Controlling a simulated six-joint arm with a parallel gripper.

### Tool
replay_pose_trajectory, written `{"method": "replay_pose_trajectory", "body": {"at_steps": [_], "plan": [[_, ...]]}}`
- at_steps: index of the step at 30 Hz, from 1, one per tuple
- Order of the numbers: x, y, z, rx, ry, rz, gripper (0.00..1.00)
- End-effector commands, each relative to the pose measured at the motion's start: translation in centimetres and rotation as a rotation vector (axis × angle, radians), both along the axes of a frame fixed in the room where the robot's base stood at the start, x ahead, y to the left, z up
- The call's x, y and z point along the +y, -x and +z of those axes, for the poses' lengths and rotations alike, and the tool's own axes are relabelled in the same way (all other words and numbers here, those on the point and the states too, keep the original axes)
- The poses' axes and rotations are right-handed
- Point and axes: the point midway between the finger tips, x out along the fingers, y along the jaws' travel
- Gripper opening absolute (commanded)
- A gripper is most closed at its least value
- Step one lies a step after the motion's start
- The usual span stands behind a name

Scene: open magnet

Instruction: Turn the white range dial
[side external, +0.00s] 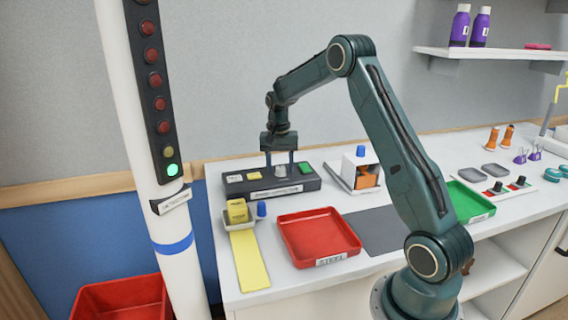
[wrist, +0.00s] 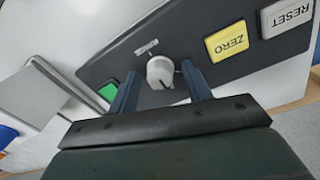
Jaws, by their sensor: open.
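The white range dial (wrist: 160,72) is a round knob on a dark control box (side external: 238,189), with a dark mark pointing toward my gripper in the wrist view. It shows small and pale in the side view (side external: 281,171). My gripper (side external: 280,163) points down over the box and is open. Its two fingers stand on either side of the dial, with gaps visible in the wrist view. I cannot tell how far the fingertips are above the box's face.
On the box, a yellow ZERO button (wrist: 227,42) and white RESET button (wrist: 287,16) lie on one side of the dial, a green button (side external: 305,169) on the other. A red tray (side external: 318,240) and white holder (side external: 345,178) stand nearby.

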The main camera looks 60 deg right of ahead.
Motion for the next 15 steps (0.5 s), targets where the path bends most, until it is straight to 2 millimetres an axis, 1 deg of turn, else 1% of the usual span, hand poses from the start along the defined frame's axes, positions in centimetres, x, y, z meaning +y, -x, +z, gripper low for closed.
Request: {"method": "replay_pose_trajectory", "body": {"at_steps": [1,2,3,8,9,15], "plan": [[0.00,0.00,0.01,0.000,0.000,0.000,0.49],[0.01,0.00,0.01,0.000,0.000,0.000,0.45],[0.00,0.00,0.01,0.000,0.000,0.000,0.37],[0.01,-0.01,0.03,0.000,0.000,0.000,0.06],[0.00,0.00,0.03,0.000,0.000,0.000,0.04],[0.00,0.00,0.05,0.000,0.000,0.008,0.04]]}}
